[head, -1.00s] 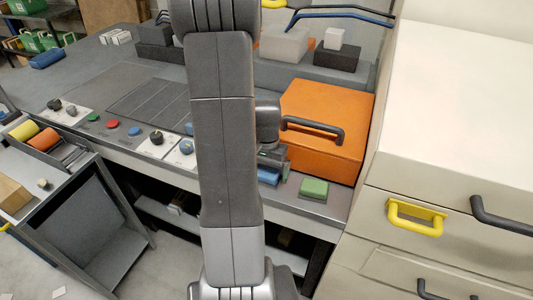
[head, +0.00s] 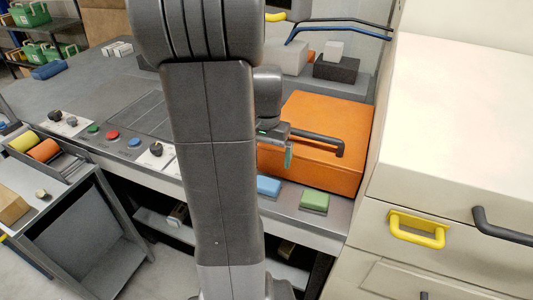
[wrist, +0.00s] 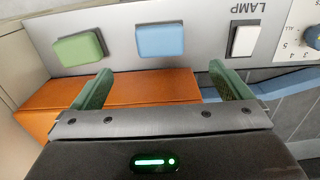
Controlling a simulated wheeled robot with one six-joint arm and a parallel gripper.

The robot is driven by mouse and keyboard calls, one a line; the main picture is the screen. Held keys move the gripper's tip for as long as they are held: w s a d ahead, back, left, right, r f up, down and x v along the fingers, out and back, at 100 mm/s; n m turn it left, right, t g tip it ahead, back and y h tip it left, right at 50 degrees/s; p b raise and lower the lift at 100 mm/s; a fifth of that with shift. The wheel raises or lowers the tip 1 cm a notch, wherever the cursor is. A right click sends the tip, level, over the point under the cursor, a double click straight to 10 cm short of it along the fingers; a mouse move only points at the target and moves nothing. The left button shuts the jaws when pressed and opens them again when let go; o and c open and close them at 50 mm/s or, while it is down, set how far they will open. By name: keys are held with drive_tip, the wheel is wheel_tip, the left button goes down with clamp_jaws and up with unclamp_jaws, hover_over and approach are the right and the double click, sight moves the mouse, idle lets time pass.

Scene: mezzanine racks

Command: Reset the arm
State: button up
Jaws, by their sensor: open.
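My gripper (head: 283,143) is at the left part of the orange box's front, above the panel edge, partly behind my arm in the head view. In the wrist view, my gripper (wrist: 165,86) has its two green fingers wide apart with nothing held between them. The blue pad (head: 268,186) and the green pad (head: 314,201) sit on the grey front strip below it. The wrist view also shows the blue pad (wrist: 160,40) and the green pad (wrist: 78,47) beyond the fingertips, apart from them.
The orange box (head: 335,120) with a dark handle stands close beside my gripper. A cream cabinet (head: 450,120) with a yellow handle (head: 416,230) is at the right. A white switch labelled LAMP (wrist: 244,41) and a dial (wrist: 312,38) show in the wrist view. Grey blocks stand behind.

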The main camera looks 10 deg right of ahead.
sight(267, 183)
wheel_tip(267, 183, down, 12)
drive_tip(key=shift+f, duration=0.1)
drive_tip(key=shift+r, duration=0.6)
idle(0.4)
